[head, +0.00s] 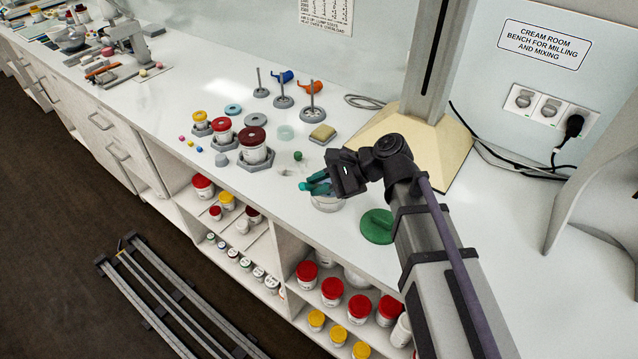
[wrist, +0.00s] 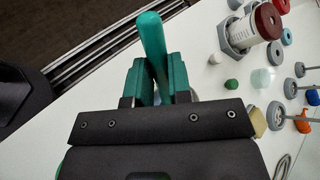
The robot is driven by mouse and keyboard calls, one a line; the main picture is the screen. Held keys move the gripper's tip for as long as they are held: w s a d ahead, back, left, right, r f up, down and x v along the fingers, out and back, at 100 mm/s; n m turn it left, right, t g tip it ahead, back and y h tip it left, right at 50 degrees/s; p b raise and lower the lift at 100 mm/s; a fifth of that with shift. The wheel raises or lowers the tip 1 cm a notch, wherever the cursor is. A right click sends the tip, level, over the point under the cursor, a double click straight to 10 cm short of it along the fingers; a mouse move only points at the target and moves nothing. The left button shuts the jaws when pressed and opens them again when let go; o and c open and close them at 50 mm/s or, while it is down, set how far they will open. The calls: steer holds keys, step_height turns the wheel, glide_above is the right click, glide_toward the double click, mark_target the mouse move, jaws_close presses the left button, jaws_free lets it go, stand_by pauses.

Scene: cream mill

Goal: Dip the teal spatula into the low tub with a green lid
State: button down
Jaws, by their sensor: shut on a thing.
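My gripper (head: 321,184) is above the bench near its front edge, shut on the teal spatula. In the wrist view the spatula's rounded teal handle (wrist: 151,38) sticks out between the green finger pads of the gripper (wrist: 158,82). A low whitish tub (head: 327,204) stands directly below the gripper in the head view, partly hidden by it. The spatula's lower end is hidden, so I cannot tell whether it is inside the tub. A round green lid (head: 378,226) lies flat on the bench, right of the tub.
Jars with red and dark red lids (head: 255,144) stand in grey holders to the left. Grey stands (head: 312,108) are farther back. Open shelves below hold several jars (head: 332,290).

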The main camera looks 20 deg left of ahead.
steer(key=shift+r, duration=0.15)
step_height(320, 180, up, 7)
steer(key=p, duration=0.7)
